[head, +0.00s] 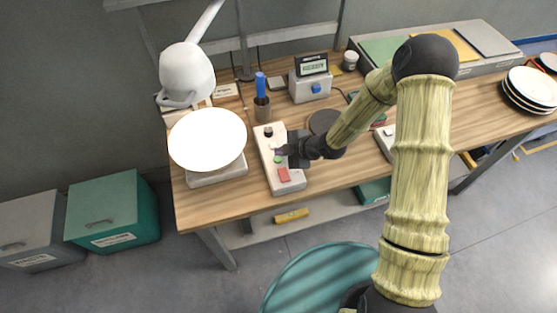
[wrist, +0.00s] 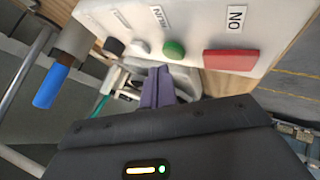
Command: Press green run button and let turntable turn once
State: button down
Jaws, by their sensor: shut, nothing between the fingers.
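A white control box (head: 268,150) sits on the wooden bench. It carries a green run button (head: 278,159), a red switch (head: 284,175) and a black knob (head: 268,131). In the wrist view the green button (wrist: 174,49) is near the label RUN, between the red switch (wrist: 230,59) and a pale round part (wrist: 142,47). My gripper (head: 281,150) is shut and empty over the box. Its fingertips (wrist: 158,70) are close to the green button; I cannot tell if they touch it. The turntable (head: 218,174) stands left of the box, bearing a bright white plate (head: 208,138).
A white dryer head (head: 187,72) hangs above the plate. A cup with a blue-handled tool (head: 261,86) and a small display unit (head: 312,80) stand behind the box. Stacked plates (head: 530,88) are at the far right. Bins (head: 112,212) stand on the floor left.

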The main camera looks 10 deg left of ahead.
jog(key=shift+w+d, duration=0.1)
jog(key=shift+d, duration=0.05)
jog(key=shift+s+a, duration=0.3)
jog(key=shift+s, duration=0.05)
jog(key=shift+w+d, duration=0.15)
dwell(1.2)
jog(key=shift+f, duration=0.1)
jog(key=shift+f+b, duration=0.3)
jog(key=shift+b, duration=0.25)
